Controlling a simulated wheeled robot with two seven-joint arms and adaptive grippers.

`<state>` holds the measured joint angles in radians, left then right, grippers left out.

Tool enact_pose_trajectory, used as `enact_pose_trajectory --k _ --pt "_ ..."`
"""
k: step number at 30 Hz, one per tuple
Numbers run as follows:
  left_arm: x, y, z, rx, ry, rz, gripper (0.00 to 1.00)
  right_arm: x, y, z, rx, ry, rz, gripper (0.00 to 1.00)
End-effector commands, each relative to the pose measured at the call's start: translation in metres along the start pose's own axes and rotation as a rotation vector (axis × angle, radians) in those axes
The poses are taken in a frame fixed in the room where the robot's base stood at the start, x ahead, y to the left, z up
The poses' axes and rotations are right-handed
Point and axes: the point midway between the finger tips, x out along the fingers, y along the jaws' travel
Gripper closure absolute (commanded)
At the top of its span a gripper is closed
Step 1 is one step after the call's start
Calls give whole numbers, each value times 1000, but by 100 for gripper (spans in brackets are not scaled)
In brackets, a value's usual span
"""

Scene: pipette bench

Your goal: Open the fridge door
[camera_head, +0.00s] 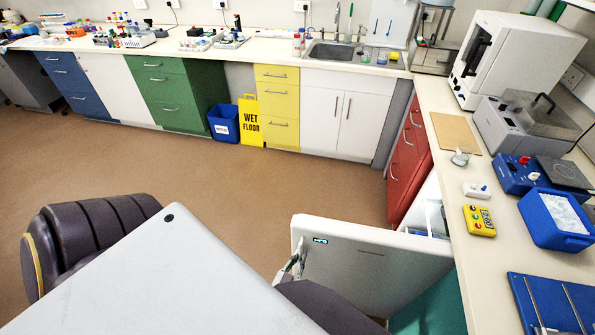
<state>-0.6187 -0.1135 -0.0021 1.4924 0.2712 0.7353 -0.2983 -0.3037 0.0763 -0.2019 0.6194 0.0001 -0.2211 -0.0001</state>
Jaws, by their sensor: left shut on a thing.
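The fridge door (372,262) is a white panel with a small display near its upper left corner. It stands swung out from under the right-hand counter, into the floor space. Behind it, part of the white fridge interior (428,212) shows, with a shelf or bin edge. My left gripper (297,260) is at the door's free left edge, shut on the door. The exact grip is small and partly hidden by my own dark arm link. My right gripper is not in view.
Red drawers (408,155) stand beyond the fridge. The right counter (455,185) holds a yellow timer (479,220), a blue ice bucket (557,220) and other equipment. A yellow wet floor sign (250,121) and a blue bin (222,123) stand by the far cabinets. The middle floor is clear.

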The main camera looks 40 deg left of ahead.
Motion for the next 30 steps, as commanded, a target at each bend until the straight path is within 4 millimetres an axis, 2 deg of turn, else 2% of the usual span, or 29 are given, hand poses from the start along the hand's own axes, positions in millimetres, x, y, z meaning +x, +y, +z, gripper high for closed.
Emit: enact_pose_trajectory --k 9,10,14,15,30 --pt "0 1 -1 0 3 1 100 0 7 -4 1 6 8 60" --pt "0 1 -1 0 3 1 87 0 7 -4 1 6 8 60" --pt "0 1 -1 0 2 1 70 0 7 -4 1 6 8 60" --pt "0 1 -1 0 2 1 68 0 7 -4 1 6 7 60" --pt "-6 0 0 0 -1 1 68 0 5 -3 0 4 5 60"
